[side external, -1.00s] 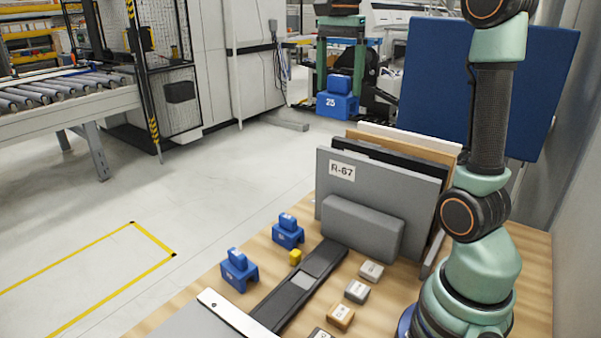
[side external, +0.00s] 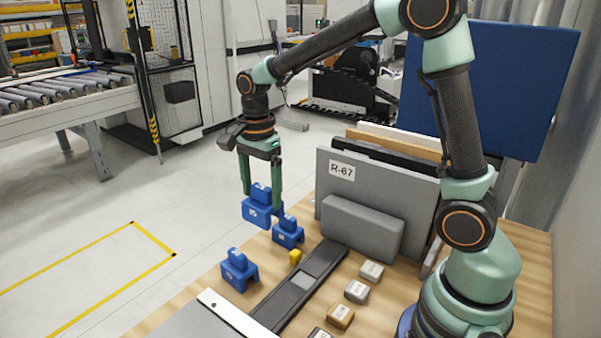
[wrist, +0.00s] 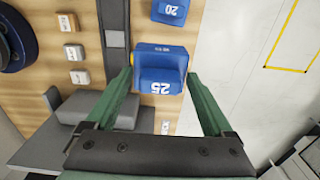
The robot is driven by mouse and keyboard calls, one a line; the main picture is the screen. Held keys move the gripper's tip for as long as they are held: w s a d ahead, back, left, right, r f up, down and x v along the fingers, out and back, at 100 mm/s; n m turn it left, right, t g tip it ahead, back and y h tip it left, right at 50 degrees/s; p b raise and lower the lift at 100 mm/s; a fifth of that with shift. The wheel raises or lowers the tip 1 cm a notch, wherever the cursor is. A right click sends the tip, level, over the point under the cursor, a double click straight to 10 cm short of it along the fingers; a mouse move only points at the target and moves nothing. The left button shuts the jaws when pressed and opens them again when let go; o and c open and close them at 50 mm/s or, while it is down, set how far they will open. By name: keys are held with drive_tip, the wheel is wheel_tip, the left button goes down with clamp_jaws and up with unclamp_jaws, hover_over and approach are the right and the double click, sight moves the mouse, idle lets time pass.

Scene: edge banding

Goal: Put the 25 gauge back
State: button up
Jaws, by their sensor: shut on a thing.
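The blue 25 gauge (side external: 256,213) hangs upright between the fingers of my gripper (side external: 262,197), which is shut on it. It appears above the table's far left edge, close to a blue gauge (side external: 288,235) standing on the wood. A second blue gauge (side external: 239,272) stands nearer the camera. In the wrist view the 25 gauge (wrist: 160,75) shows its number upside down between the fingertips (wrist: 158,78), and a gauge marked 20 (wrist: 171,11) lies beyond it. The exact gap beneath the held gauge cannot be told.
A dark rail (side external: 302,283) runs along the wooden table (side external: 525,270), with a small yellow piece (side external: 295,257) beside it. Several small labelled blocks (side external: 357,291) lie to its right. The grey R-67 panel (side external: 338,190) and other boards stand behind.

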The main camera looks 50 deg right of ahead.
wheel_tip(320, 180, down, 13)
drive_tip(key=shift+r, duration=0.15)
idle(0.5)
drive_tip(key=o, duration=1.4)
wheel_tip(320, 180, up, 12)
drive_tip(key=shift+s+d+r+n+t, duration=0.1)
drive_tip(key=shift+s+r+n+t, duration=1.1)
drive_tip(key=shift+s+n, duration=1.35)
drive_tip(key=shift+s+d+r+n+t, duration=0.1)
drive_tip(key=shift+s+r+n+t, duration=0.55)
drive_tip(key=shift+s+r+n, duration=1.85)
drive_tip(key=shift+s+d+r+n+t, duration=0.1)
drive_tip(key=shift+s+r+n+t, duration=0.65)
drive_tip(key=shift+n, duration=3.2)
